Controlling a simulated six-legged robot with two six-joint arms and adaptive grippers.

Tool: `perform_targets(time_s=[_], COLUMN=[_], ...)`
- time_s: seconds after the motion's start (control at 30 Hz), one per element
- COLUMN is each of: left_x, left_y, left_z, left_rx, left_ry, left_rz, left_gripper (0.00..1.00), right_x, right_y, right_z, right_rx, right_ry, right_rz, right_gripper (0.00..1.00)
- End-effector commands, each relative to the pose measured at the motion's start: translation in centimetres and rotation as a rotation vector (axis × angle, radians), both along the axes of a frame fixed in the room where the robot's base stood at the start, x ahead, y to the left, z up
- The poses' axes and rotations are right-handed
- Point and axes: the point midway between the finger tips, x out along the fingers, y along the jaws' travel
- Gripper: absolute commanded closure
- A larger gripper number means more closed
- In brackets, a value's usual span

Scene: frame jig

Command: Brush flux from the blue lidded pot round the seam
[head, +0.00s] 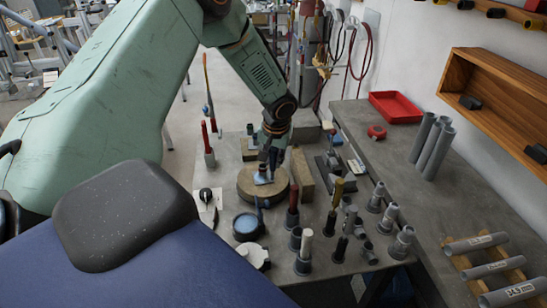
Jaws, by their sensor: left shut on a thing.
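My left gripper (270,158) comes down from above over a round wooden disc (244,186) on the grey bench. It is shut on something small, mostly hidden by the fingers. A small light-blue piece (262,178) shows right under the fingertips, over the disc. I cannot tell whether it rests on the disc. A round dark-rimmed pot with a blue top (246,225) stands on the bench in front of the disc. A thin blue upright thing shows at its back edge. I cannot make out a seam or bristles. My right gripper is not in view.
Several upright tools in grey holders (304,250) crowd the bench to the right of the pot. A wooden block (302,172) stands right of the disc. A red tray (395,106) and grey tubes (433,150) are on the right-hand counter, which has free room in the middle.

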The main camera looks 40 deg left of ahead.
Motion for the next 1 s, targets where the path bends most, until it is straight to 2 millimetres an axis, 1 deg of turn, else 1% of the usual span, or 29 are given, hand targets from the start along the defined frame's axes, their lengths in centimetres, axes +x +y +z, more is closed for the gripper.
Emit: perform_targets(time_s=[0.47,0.8,1.0], left_x=[0.0,0.9,1.2], left_y=[0.1,1.4,1.7], left_z=[-0.5,-0.4,-0.3], left_rx=[0.0,0.001,0.0], left_ry=[0.0,0.0,0.0], left_rz=[0.001,0.002,0.0], left_gripper=[1.0,1.0,1.0], right_x=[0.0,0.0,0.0], right_y=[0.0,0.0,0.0], right_z=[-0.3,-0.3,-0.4], right_rx=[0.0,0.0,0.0], right_ry=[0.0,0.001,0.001], right_rz=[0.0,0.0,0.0], right_gripper=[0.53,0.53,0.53])
